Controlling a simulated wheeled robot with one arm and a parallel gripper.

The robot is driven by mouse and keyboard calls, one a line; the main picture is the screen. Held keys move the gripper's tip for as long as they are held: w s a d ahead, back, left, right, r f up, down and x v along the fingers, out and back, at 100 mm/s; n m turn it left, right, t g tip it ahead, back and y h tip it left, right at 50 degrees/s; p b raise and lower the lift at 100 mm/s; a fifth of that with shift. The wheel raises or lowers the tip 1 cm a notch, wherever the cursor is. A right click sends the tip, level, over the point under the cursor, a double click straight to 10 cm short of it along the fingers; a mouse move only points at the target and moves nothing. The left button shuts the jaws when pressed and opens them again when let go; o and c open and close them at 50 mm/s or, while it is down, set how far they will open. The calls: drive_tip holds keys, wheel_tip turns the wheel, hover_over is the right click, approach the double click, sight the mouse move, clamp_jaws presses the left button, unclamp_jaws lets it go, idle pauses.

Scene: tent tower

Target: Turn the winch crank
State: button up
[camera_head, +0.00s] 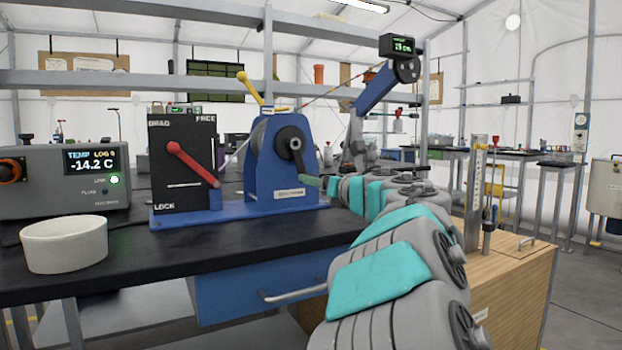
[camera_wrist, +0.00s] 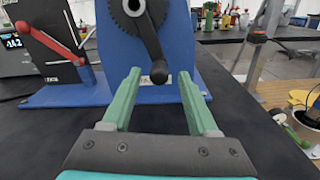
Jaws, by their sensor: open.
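The winch (camera_head: 268,165) is a blue housing on a blue base plate on the dark bench. Its black crank (camera_head: 295,158) hangs downward from a round hub on the front face. In the wrist view the crank arm (camera_wrist: 147,40) slopes down to a dark knob (camera_wrist: 159,71). My gripper (camera_head: 309,182) is close to the lower end of the crank, with its green fingers toward the winch. In the wrist view my gripper (camera_wrist: 160,76) is open, and the knob appears between the fingertips. I cannot tell whether either finger touches it.
A black panel marked DRAG, FREE and LOCK (camera_head: 165,135) with a red lever (camera_head: 190,164) stands left of the winch. A white bowl (camera_head: 64,246) and a temperature display box (camera_head: 60,180) are farther left. A wooden cabinet (camera_head: 500,285) stands at right.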

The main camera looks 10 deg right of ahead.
drive_tip(key=shift+x, duration=1.65)
clamp_jaws()
drive_tip(key=shift+a, duration=0.1)
